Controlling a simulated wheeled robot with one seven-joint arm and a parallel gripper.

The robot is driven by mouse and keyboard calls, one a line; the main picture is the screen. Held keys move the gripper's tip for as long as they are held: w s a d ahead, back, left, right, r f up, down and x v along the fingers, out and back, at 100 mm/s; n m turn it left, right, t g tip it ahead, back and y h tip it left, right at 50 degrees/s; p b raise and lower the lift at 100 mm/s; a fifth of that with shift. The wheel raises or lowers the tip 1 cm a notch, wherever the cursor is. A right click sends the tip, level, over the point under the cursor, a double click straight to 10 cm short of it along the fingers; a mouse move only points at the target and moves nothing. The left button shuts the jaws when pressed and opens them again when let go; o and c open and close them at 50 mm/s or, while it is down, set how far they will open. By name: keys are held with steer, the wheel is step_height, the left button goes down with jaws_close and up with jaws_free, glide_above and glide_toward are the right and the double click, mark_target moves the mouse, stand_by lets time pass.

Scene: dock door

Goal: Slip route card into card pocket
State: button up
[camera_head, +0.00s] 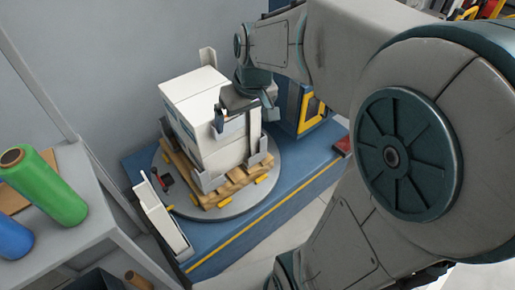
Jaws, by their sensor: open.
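My gripper (245,118) is at the near upper side of a stack of white cartons (194,88), its fingers apart. Small pale and orange bits show beside its left finger, too small to identify. I cannot make out the route card or the card pocket for certain; the gripper and wrist cover part of the carton face. The cartons stand on a wooden pallet (216,196) with grey corner pieces around them.
The pallet sits on a round grey turntable (262,184) on a blue platform (305,181) with a yellow edge stripe. At left, a grey shelf (88,228) holds green (48,186) and blue (12,238) rolls. A yellow-framed unit (312,110) stands behind.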

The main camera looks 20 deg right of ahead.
steer(key=s+f+m+g+h, duration=0.1)
steer(key=s+f, duration=0.3)
steer(key=s, duration=0.8)
steer(key=shift+s+m, duration=0.2)
steer(key=shift+m, duration=0.3)
steer(key=shift+c, duration=0.3)
stand_by(0.8)
